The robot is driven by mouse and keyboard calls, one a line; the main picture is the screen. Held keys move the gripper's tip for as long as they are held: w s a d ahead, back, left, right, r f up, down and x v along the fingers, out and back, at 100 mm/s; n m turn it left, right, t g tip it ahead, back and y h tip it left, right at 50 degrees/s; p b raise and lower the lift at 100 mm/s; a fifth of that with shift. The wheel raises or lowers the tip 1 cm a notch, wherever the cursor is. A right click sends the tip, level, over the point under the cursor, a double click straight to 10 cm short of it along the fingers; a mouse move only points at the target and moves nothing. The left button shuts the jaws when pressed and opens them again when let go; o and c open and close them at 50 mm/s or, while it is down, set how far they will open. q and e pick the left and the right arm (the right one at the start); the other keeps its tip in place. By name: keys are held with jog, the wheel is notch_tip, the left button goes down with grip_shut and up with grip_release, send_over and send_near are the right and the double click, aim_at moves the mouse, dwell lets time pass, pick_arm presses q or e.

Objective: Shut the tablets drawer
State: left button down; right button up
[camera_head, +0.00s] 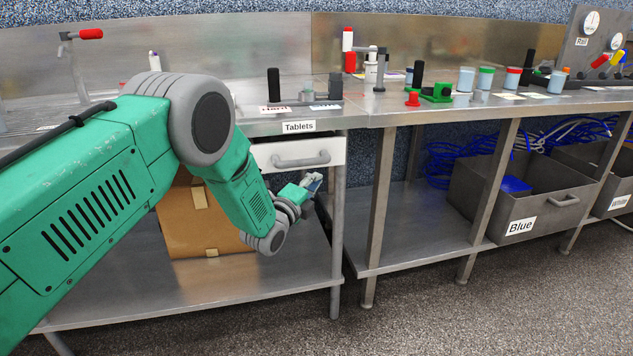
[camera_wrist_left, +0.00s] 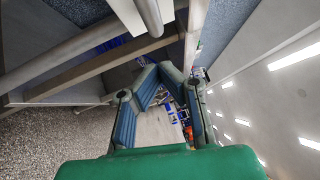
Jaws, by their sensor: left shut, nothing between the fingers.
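The tablets drawer (camera_head: 267,153) has a white front with a grey bar handle (camera_head: 302,161). It sits under the worktop edge that bears the "Tablets" label (camera_head: 299,127). How far its front stands out is hard to tell. My left gripper (camera_head: 314,181) is below the handle, near the drawer's right end, and looks apart from the drawer. In the left wrist view its fingers (camera_wrist_left: 160,68) come together at the tips with nothing held. A pale panel and a rounded grey bar show at the top of that view, beyond the fingertips. My right gripper is out of view.
A cardboard box (camera_head: 205,235) stands on the lower shelf behind my left arm. A table leg (camera_head: 337,215) is just right of the gripper. Cups and small fixtures stand on the worktop. A grey bin labelled "Blue" (camera_head: 560,218) is at the right. Open floor lies in front.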

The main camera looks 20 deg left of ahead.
pick_arm(q)
jog(key=s+a+f+n+g+y+p, duration=0.1)
jog(key=s+f+n+g, duration=0.25)
jog(key=s+f, duration=0.4)
jog(key=s+a+f+n+g+y+p, duration=0.1)
jog(key=s+f+n+g, duration=0.3)
jog(key=s, duration=0.7)
jog(key=s+a+f+n+g+y+p, duration=0.15)
jog(key=s+f+n, duration=0.25)
jog(key=s+f, duration=0.4)
jog(key=s+f+n+g+p, duration=0.1)
jog(key=s+n+g, duration=0.8)
jog(key=s, duration=1.7)
jog(key=shift+s+d+f+n, duration=0.15)
jog(key=shift+f+n, duration=0.05)
jog(key=shift+n, duration=0.15)
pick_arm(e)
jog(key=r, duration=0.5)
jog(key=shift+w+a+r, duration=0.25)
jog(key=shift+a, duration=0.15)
